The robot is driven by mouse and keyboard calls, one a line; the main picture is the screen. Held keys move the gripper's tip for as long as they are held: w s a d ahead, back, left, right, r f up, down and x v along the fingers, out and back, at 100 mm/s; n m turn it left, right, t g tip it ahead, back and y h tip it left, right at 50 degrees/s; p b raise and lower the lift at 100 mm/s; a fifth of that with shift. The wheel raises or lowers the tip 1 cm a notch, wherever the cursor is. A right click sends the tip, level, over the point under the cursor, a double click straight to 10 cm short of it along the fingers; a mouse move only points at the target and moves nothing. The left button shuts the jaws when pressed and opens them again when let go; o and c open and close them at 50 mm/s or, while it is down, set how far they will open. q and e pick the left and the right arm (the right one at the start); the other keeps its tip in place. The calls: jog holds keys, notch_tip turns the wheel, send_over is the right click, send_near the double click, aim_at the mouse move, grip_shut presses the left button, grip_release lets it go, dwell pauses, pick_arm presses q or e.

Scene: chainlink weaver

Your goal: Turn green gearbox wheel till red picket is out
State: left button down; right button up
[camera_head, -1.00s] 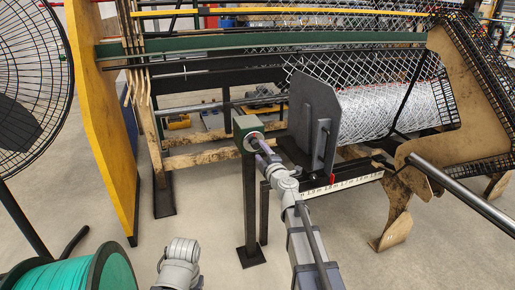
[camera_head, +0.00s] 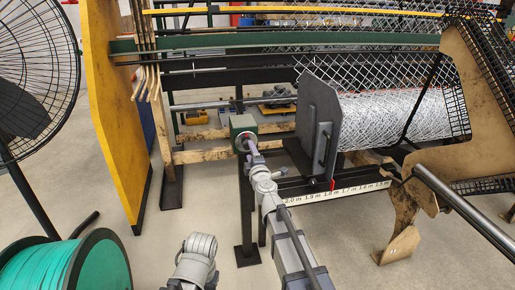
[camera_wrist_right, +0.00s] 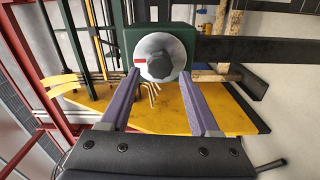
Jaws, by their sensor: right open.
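The green gearbox (camera_head: 237,122) sits on a black post left of the upright grey plate. Its grey round wheel (camera_head: 242,142) faces me. In the right wrist view the wheel (camera_wrist_right: 159,58) has a dark grey knob and a small red mark on its left. My right gripper (camera_head: 251,150) is open in front of the wheel. In the right wrist view its purple fingers (camera_wrist_right: 160,80) point at the wheel's left and right edges; contact is unclear. A small red piece (camera_head: 332,184) shows by the number scale; I cannot tell if it is the red picket. Only grey links of my left arm show.
The grey plate (camera_head: 319,105) stands beside the wire mesh roll (camera_head: 380,118). A number scale (camera_head: 345,190) runs below it. A yellow board (camera_head: 108,110), a fan (camera_head: 40,70) and a teal spool (camera_head: 100,268) are on the left. Grey floor is clear at the lower middle.

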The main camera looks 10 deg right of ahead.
aim_at(248, 147)
jog(key=shift+n, duration=0.6)
jog(key=shift+w, duration=2.05)
jog(key=shift+c, duration=0.2)
